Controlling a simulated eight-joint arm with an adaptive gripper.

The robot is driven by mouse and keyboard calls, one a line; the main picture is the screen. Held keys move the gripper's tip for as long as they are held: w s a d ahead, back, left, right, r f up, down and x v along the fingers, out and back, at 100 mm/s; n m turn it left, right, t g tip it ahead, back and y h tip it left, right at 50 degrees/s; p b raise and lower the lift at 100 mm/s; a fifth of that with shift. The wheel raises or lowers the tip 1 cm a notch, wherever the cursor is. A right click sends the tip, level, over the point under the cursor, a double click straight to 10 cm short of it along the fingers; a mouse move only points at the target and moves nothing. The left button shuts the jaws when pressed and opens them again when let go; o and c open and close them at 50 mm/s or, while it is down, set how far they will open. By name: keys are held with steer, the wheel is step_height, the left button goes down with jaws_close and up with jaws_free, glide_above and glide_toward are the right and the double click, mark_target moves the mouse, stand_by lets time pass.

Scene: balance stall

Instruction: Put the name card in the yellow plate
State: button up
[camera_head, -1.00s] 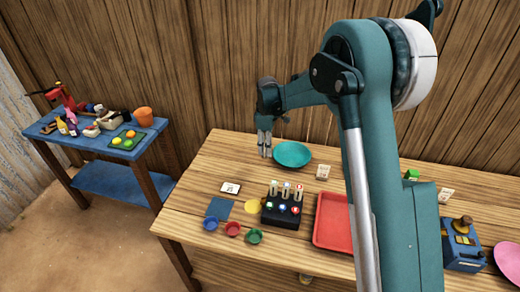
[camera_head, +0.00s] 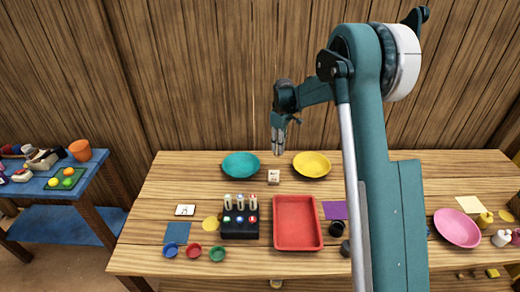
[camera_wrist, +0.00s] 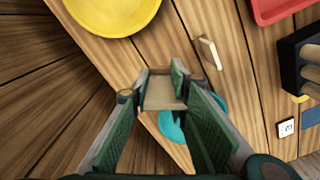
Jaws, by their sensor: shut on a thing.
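The yellow plate (camera_head: 311,165) lies at the back of the table, right of the teal plate (camera_head: 240,165). In the wrist view the yellow plate (camera_wrist: 112,14) is at the top left and looks empty where visible. My gripper (camera_head: 279,152) is in the air between the two plates. In the wrist view its fingers are shut on a tan, card-like piece (camera_wrist: 160,94), which I take to be the name card. Its printed face cannot be seen, and the head view hardly shows it. The gripper is apart from the yellow plate.
A small pale card (camera_head: 273,176) stands between the plates; its edge shows in the wrist view (camera_wrist: 210,52).

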mark_target(312, 168)
steer(key=d+m, duration=0.1)
steer(key=d, duration=0.4)
steer(key=d+m, duration=0.1)
steer(key=d, duration=0.5)
steer(key=w+d+r+m+p, duration=0.1)
steer(key=d, duration=0.5)
steer(key=shift+d, duration=0.25)
steer(key=shift+c, duration=0.4)
steer(key=shift+f, duration=0.2)
steer(key=shift+f+b, duration=1.55)
steer(key=shift+f, duration=3.75)
jaws_close()
steer(key=o, duration=0.9)
jaws_free()
steer(key=shift+r, duration=0.1)
step_height(312, 168, up, 7)
steer(key=p, duration=0.1)
steer(key=shift+p, duration=0.4)
